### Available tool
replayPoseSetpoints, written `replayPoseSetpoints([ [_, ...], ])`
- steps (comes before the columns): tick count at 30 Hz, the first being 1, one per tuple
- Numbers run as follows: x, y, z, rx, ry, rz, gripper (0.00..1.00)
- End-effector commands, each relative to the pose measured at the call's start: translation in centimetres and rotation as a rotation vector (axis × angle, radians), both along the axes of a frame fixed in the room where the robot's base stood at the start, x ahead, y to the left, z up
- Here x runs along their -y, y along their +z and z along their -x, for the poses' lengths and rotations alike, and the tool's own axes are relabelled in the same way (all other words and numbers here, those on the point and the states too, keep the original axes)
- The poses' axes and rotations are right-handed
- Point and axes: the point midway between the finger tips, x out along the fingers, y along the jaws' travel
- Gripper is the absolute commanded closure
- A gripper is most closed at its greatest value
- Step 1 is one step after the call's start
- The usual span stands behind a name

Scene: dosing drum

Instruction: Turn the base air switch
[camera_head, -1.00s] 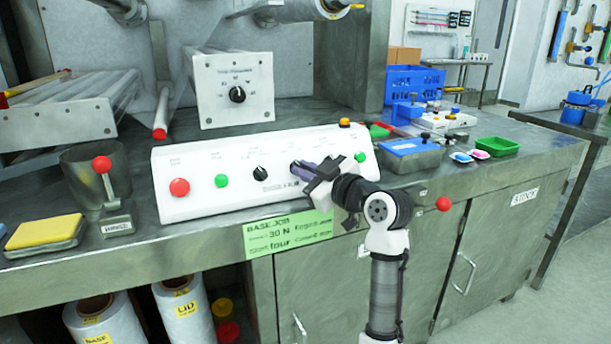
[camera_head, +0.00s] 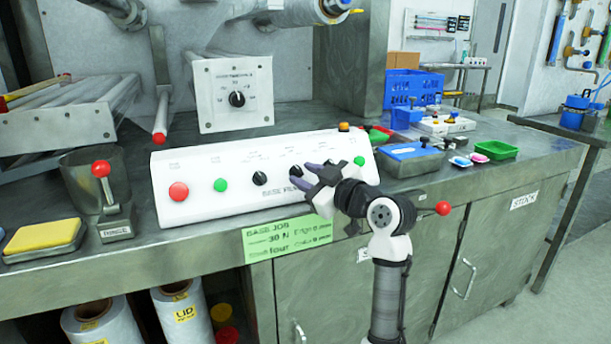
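The white sloped control panel (camera_head: 240,205) stands on the steel bench, with lettering starting "BASE" along its front. It carries a red button (camera_head: 178,190), a left green button (camera_head: 220,185), a left black knob switch (camera_head: 259,178), a second black knob (camera_head: 295,171) and a right green button (camera_head: 359,160). The small labels above them are too blurred to read. My gripper (camera_head: 304,177) is at the second knob's right, with its two fingers apart and nothing seen between them. I cannot tell whether a finger touches the knob. My gripper and wrist hide part of the panel's right side.
A white box with a dial (camera_head: 237,98) stands behind the panel. A red-knobbed lever (camera_head: 103,170) stands left, beside a yellow pad (camera_head: 44,234). Blue and green trays (camera_head: 497,149) lie right. A green job card (camera_head: 287,236) hangs below the panel.

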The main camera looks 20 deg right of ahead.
Motion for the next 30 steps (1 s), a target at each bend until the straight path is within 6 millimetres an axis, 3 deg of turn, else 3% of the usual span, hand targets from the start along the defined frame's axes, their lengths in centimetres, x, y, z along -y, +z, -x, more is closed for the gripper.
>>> replayPoseSetpoints([
  [16, 4.0, 0.0, 10.4, 0.002, -0.003, 0.001, 0.68],
  [22, 4.6, 0.0, 12.1, 0.000, -0.001, 0.000, 0.68],
  [30, 4.7, 0.0, 12.3, 0.000, -0.001, 0.000, 0.68],
])
